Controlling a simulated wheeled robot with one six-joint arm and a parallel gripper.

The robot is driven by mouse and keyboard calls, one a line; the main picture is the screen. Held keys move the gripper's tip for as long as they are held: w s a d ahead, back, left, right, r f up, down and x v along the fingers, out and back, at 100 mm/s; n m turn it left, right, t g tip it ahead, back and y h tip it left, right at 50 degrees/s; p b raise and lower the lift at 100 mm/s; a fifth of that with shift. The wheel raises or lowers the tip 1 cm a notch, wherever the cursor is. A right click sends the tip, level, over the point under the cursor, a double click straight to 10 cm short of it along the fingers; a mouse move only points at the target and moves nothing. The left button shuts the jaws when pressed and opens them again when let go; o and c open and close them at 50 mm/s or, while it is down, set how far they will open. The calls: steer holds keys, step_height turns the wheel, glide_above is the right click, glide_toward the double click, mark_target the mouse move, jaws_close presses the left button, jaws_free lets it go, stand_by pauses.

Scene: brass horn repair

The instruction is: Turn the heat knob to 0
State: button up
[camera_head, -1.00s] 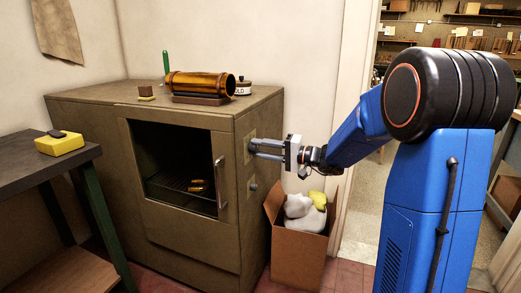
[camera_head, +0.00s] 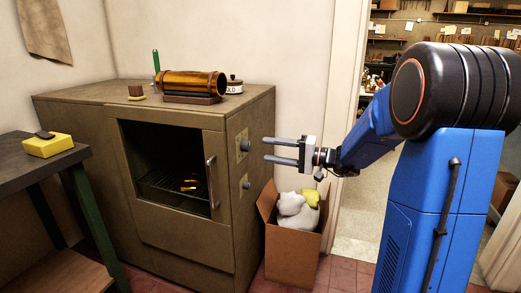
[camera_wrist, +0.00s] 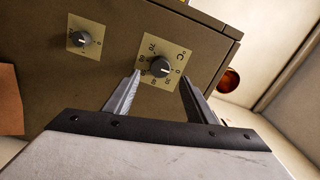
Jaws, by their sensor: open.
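The heat knob (camera_wrist: 161,67) is a dark round dial on a pale plate marked °C in the wrist view. In the head view it is the upper knob (camera_head: 245,145) on the oven's right side. A light pointer mark shows on it, but I cannot tell exactly which number it meets. My gripper (camera_head: 267,150) is open and empty, to the right of the knob and apart from it. In the wrist view my gripper's fingertips (camera_wrist: 160,77) appear on either side of the knob.
A second, smaller dial (camera_wrist: 80,39) sits below the heat knob on the oven (camera_head: 180,228). A cardboard box (camera_head: 292,254) with white and yellow stuff stands on the floor below my gripper. A brass cylinder (camera_head: 190,82) rests on the oven top. The doorway is at right.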

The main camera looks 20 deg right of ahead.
steer(key=v, duration=1)
steer(key=shift+a, duration=0.15)
steer(key=s+a+f+n+g+h, duration=0.2)
steer(key=s+a+f+g, duration=0.15)
steer(key=s+a, duration=0.45)
steer(key=s+a+f+n+g+h, duration=0.1)
steer(key=s+a+f+g+h, duration=0.25)
steer(key=s+a, duration=0.45)
steer(key=s+d+f+n+h, duration=0.1)
steer(key=s+d+h, duration=0.3)
steer(key=s, duration=0.4)
steer(key=s+d+f+t+h, duration=0.1)
steer(key=s+d+f+h, duration=0.1)
steer(key=s+d+h, duration=0.3)
steer(key=shift+s+d+f+n, duration=0.15)
steer(key=shift+s+f+n, duration=0.25)
steer(key=shift+s, duration=1.65)
